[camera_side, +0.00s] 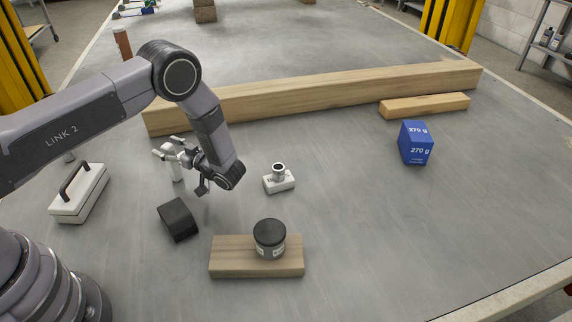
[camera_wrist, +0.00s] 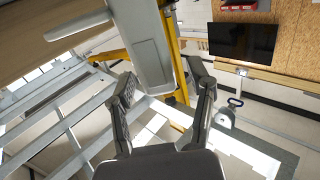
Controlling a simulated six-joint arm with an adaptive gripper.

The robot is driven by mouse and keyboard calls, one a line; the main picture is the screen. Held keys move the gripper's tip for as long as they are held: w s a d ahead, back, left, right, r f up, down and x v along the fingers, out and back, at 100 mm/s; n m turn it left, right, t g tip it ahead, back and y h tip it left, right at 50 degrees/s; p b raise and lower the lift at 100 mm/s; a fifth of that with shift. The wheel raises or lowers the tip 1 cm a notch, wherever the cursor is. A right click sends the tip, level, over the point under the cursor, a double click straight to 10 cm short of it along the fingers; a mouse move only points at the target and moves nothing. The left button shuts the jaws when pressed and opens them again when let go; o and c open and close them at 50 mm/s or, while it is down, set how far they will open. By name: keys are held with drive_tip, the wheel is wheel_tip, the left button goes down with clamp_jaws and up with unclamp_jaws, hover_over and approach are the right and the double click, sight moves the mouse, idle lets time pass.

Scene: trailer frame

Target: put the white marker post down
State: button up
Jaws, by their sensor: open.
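The white marker post (camera_side: 177,170) stands close to upright left of the middle in the side view. My gripper (camera_side: 186,166) is at its upper part, with the fingers spread around or just beside it. In the wrist view the post (camera_wrist: 141,45) is a pale block coming down from the top edge, its end between my fingertips (camera_wrist: 160,80). My fingers are apart, with a gap seen at the right finger. I cannot tell whether the left finger touches the post. Its foot looks at or very near the tabletop.
A black block (camera_side: 178,219) and a white case with a dark handle (camera_side: 80,193) lie close by. A small white fitting (camera_side: 279,180) is to the right. A dark-lidded jar (camera_side: 270,238) stands on a wooden board (camera_side: 225,257). A long beam (camera_side: 330,92) lies behind. The right foreground is clear.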

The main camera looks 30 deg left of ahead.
drive_tip(key=shift+r, duration=0.2)
drive_tip(key=d, duration=1.2)
drive_tip(key=w+r+m+t+h, duration=0.3)
drive_tip(key=w+r+t+h, duration=0.45)
drive_tip(key=w+r, duration=0.7)
wheel_tip(320, 180, up, 16)
drive_tip(key=s+d+m+t+h, duration=0.2)
drive_tip(key=d+m+t+h, duration=0.1)
drive_tip(key=m+t+h, duration=0.4)
drive_tip(key=s+r+m+g+h, duration=0.2)
drive_tip(key=s+r+h, duration=0.15)
drive_tip(key=s, duration=0.35)
drive_tip(key=s+r+m+g+h, duration=0.1)
drive_tip(key=s+r+m+h, duration=0.2)
drive_tip(key=s, duration=0.5)
drive_tip(key=s+a+f+m+g+y, duration=0.1)
drive_tip(key=s+a+g, duration=0.1)
drive_tip(key=s, duration=0.6)
drive_tip(key=s+a+f+m+g+y, duration=0.1)
drive_tip(key=s+a+f+g, duration=0.1)
drive_tip(key=s, duration=0.6)
drive_tip(key=s+a+f+m+g+y, duration=0.1)
drive_tip(key=s+a+f+g, duration=0.1)
drive_tip(key=s, duration=0.6)
drive_tip(key=shift+s+a, duration=0.25)
drive_tip(key=shift+s, duration=0.15)
